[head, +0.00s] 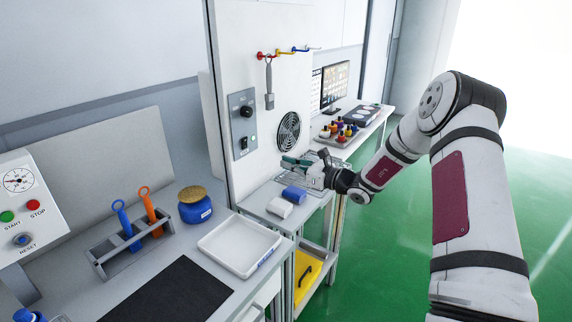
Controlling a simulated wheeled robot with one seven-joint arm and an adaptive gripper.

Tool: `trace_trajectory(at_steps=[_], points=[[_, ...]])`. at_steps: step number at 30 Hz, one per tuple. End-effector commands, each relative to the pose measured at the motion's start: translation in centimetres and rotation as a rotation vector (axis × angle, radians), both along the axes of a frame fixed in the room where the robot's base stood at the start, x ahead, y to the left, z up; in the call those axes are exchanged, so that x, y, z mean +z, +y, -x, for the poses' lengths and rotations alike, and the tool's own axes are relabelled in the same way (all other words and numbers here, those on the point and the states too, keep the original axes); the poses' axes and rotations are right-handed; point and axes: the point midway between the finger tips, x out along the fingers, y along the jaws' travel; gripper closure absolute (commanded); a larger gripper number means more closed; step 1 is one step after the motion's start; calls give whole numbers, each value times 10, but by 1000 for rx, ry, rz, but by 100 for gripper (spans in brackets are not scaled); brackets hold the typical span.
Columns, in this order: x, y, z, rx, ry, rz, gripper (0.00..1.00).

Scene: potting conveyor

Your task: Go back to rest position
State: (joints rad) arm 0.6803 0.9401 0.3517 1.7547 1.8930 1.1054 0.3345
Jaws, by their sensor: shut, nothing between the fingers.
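My gripper (287,161) is in the middle of the head view, at the end of my outstretched arm. It is shut and nothing shows held in it. It is near the white panel with the round fan grille, over the far part of a small side table (258,199). The part of the table behind the gripper is partly hidden.
A white tray (240,268), blue jar (195,211), tool rack (104,263) and black mat (168,292) are on the near bench. A monitor (334,85) and several small coloured items (337,132) stand on the far table. Green floor is clear beyond my arm.

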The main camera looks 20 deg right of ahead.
Motion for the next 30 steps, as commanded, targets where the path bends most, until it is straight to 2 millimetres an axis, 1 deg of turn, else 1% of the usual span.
trace_trajectory(at_steps=[8,11,14,17,18,20,21,23,25,29,30], points=[[1,1,0,3,-1,4,100],[10,12,5,39,-12,41,100],[29,40,19,129,-38,136,100],[53,76,46,260,-77,279,100],[61,90,58,316,-96,342,100],[73,109,79,397,-123,438,100],[79,120,93,451,-141,500,100],[88,135,115,527,-168,593,100],[97,149,141,615,-204,702,100],[110,167,191,767,-268,902,100],[113,170,207,811,-288,963,100]])
